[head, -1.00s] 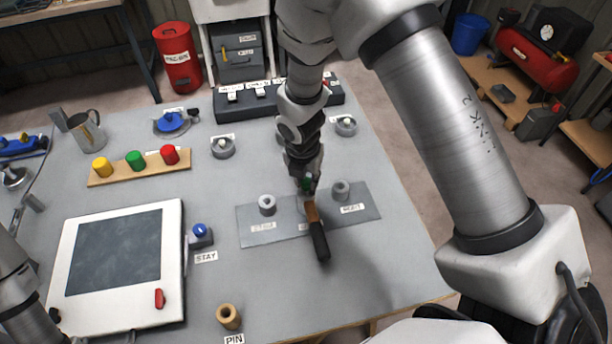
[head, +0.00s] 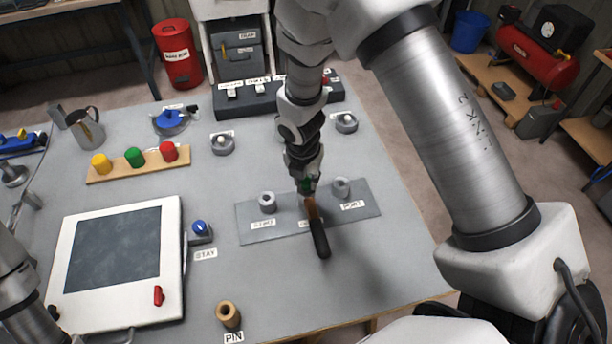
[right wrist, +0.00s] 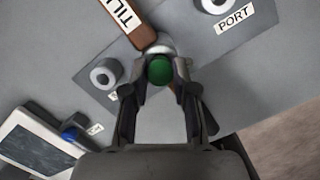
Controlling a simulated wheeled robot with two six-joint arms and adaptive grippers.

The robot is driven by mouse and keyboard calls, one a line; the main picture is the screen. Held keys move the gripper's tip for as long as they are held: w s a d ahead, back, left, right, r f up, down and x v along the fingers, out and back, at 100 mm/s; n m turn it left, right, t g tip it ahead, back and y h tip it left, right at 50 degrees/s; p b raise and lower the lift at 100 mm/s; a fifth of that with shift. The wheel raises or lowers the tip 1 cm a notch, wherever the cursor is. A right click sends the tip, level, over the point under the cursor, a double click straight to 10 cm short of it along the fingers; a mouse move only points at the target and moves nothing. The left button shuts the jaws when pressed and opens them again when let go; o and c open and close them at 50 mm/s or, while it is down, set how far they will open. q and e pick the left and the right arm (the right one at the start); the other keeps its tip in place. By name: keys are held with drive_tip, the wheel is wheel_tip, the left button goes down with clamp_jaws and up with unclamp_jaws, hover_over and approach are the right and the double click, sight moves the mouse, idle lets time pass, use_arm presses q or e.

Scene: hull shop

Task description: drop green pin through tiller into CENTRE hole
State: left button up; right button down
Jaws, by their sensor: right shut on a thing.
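My right gripper (head: 308,184) is shut on the green pin (right wrist: 160,70), whose round top shows between the fingertips in the right wrist view. The gripper is above the tiller (head: 316,228), at its far end. The tiller has a brown wooden part and a black grip, and lies across the middle of the grey plate (head: 290,228). A pale ring (right wrist: 160,46) shows just beside the pin. The pin's lower end and the centre hole are hidden, so I cannot tell how deep the pin is. My left gripper is not in view.
Grey collars stand on the plate at left (head: 267,203) and at right (head: 341,188), the right one by the PORT label. A rack (head: 140,168) holds yellow, green and red pegs. A white-framed panel (head: 172,250) and a tan PIN holder (head: 228,315) are at left.

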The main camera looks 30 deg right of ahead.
drive_tip(key=shift+f, duration=0.15)
drive_tip(key=shift+c, duration=2.2)
unclamp_jaws()
wheel_tip(320, 180, up, 8)
drive_tip(key=p, duration=0.9)
